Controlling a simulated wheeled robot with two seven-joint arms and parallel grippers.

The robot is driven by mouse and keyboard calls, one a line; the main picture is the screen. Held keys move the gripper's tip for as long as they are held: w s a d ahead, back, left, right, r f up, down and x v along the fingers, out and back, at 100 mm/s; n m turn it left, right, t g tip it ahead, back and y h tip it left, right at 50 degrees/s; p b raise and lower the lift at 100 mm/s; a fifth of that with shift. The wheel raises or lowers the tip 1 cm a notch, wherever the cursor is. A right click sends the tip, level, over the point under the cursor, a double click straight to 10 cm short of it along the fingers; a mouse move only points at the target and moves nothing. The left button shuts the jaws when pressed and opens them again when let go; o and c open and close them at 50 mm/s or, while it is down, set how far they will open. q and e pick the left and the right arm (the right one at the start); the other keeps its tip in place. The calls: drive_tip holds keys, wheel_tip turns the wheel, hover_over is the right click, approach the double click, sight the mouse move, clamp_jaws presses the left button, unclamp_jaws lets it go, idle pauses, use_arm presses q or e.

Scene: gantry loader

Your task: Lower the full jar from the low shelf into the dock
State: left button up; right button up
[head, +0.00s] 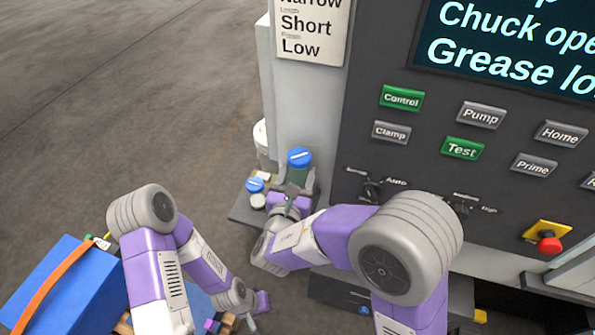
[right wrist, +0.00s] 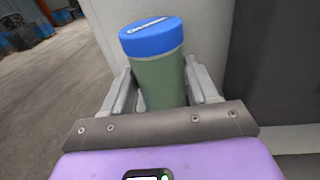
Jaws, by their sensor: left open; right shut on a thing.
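A green jar (head: 299,173) with a blue lid (head: 299,156) is upright at the machine's left side. My right gripper (head: 297,188) is shut on it. In the right wrist view, the jar (right wrist: 163,85) sits between the two fingers of my right gripper (right wrist: 162,92), and its lid bears pale lettering too small to read. The jar's bottom is hidden by the gripper, so I cannot tell whether it touches anything below. My left gripper (head: 258,302) is open, low in the head view and well apart from the jar. I cannot clearly make out the dock.
A smaller blue-lidded jar (head: 255,186) and a pale container (head: 258,201) stand on a grey ledge (head: 242,212) left of the held jar. The machine's panel (head: 420,160) rises at right, with a red stop button (head: 549,244). A blue box (head: 60,285) is at lower left.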

drive_tip(key=shift+f+b, duration=0.5)
drive_tip(key=shift+f, duration=0.4)
drive_tip(key=shift+w+f+b, duration=0.1)
drive_tip(key=shift+f+b, duration=1.2)
drive_tip(key=shift+b, duration=0.05)
drive_tip(key=shift+f+b, duration=0.55)
drive_tip(key=shift+f, duration=0.05)
drive_tip(key=o, duration=1.5)
drive_tip(key=v, duration=0.7)
drive_tip(key=shift+s+p, duration=0.3)
drive_tip(key=shift+s, duration=0.05)
drive_tip(key=shift+a, duration=0.1)
